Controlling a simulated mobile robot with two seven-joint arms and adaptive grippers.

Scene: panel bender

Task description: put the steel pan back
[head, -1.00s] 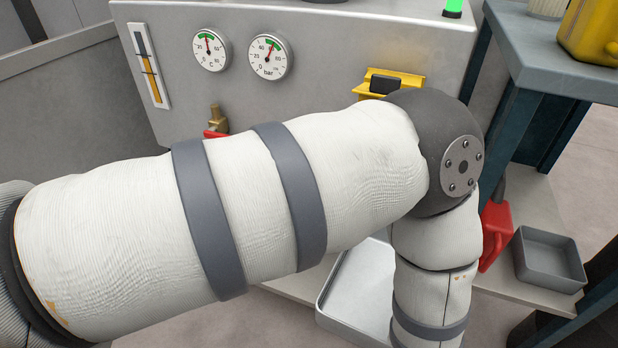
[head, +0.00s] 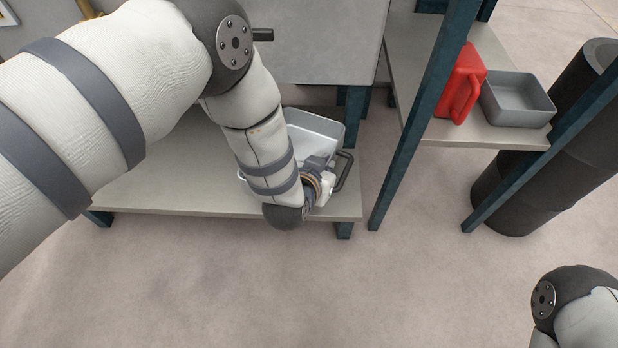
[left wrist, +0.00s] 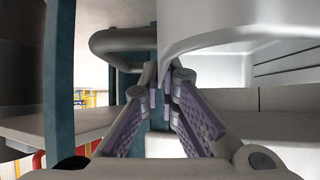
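The steel pan (head: 318,126) is a shallow, light grey tray with a dark loop handle (head: 346,171) at its right end. It is at the low shelf under the machine, and my left forearm covers part of it. My left gripper (head: 322,184) is at the pan's near right corner, beside the handle. In the left wrist view its fingertips (left wrist: 164,85) are close together at the edge of the pan (left wrist: 235,25), apparently shut on it. The handle (left wrist: 118,40) shows beside them; the exact contact is hidden. My right gripper is out of view.
The low shelf (head: 160,185) has bare room left of the pan. A teal post (head: 425,110) stands to the right. Behind it, a rack shelf holds a red jug (head: 462,88) and a grey bin (head: 515,98). A dark cylinder (head: 505,195) stands at the right.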

